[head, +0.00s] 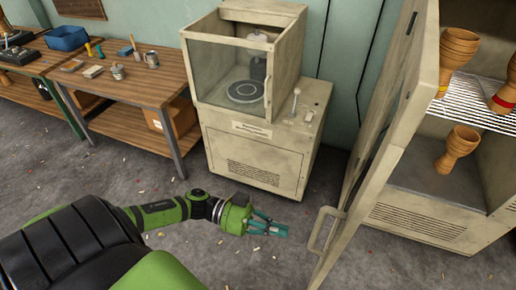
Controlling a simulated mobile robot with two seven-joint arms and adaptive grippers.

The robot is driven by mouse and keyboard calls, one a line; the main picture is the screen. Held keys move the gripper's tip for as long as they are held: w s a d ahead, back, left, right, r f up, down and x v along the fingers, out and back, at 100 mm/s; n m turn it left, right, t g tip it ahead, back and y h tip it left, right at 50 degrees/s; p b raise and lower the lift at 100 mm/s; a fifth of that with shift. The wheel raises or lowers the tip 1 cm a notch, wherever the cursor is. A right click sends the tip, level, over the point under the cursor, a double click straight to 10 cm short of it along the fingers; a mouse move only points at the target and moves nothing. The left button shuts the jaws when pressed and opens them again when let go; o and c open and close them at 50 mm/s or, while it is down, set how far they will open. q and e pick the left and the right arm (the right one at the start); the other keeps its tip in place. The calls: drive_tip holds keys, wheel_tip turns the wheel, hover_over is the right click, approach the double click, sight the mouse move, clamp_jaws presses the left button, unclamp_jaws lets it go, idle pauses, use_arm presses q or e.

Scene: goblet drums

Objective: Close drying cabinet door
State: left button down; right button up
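The drying cabinet (430,222) stands at the right, beige, with its door (392,120) swung open toward me. The door's pale loop handle (322,230) sits low on the door's near face. My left gripper (280,229), green with teal fingers, is left of the handle, pointing toward it with a small gap in the picture. It holds nothing that I can see; whether its fingers are apart is unclear. My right gripper is not in view.
Goblet drums (459,47) stand on a wire shelf (475,103) and below it inside the cabinet. A beige glass-fronted machine (258,155) stands behind my gripper. A wooden workbench (120,83) is at the left. The floor (240,262) around the gripper has only small scattered bits.

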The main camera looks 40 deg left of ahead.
use_arm(q)
drive_tip(key=shift+p+x, duration=0.55)
drive_tip(key=shift+x, duration=2)
